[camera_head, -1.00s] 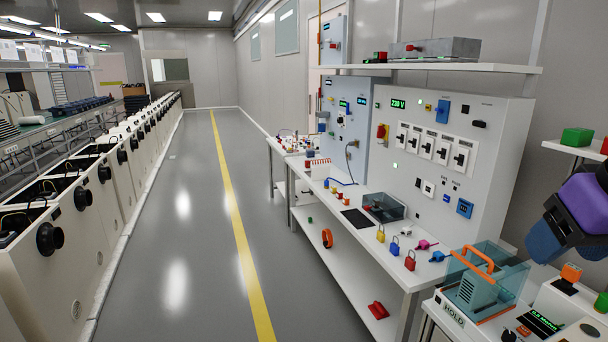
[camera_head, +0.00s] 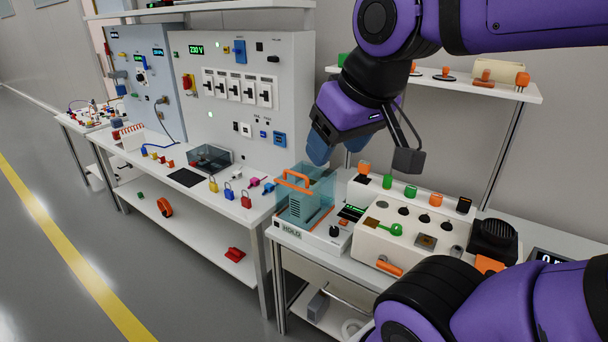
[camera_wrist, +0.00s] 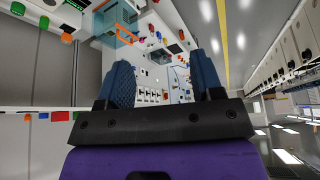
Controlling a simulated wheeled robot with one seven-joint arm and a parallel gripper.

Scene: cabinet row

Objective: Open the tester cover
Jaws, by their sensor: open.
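The tester cover (camera_head: 319,186) is a clear bluish box with an orange bar handle (camera_head: 294,180). It sits over the tester (camera_head: 310,229), a white base marked HOLD, at the left end of the right bench. The cover looks closed. My gripper (camera_head: 338,150) has blue fingers and hangs above and to the right of the cover, apart from it. In the wrist view my two blue fingers (camera_wrist: 165,85) are spread with nothing between them. The cover and its orange handle (camera_wrist: 127,34) show there beyond the fingers, at upper left.
A cream control box (camera_head: 400,240) with knobs, coloured buttons and an orange handle stands right of the tester. A shelf (camera_head: 450,82) with small items is behind it. Padlocks (camera_head: 229,191) and a grey panel (camera_head: 240,110) are on the left bench. The floor in front is clear.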

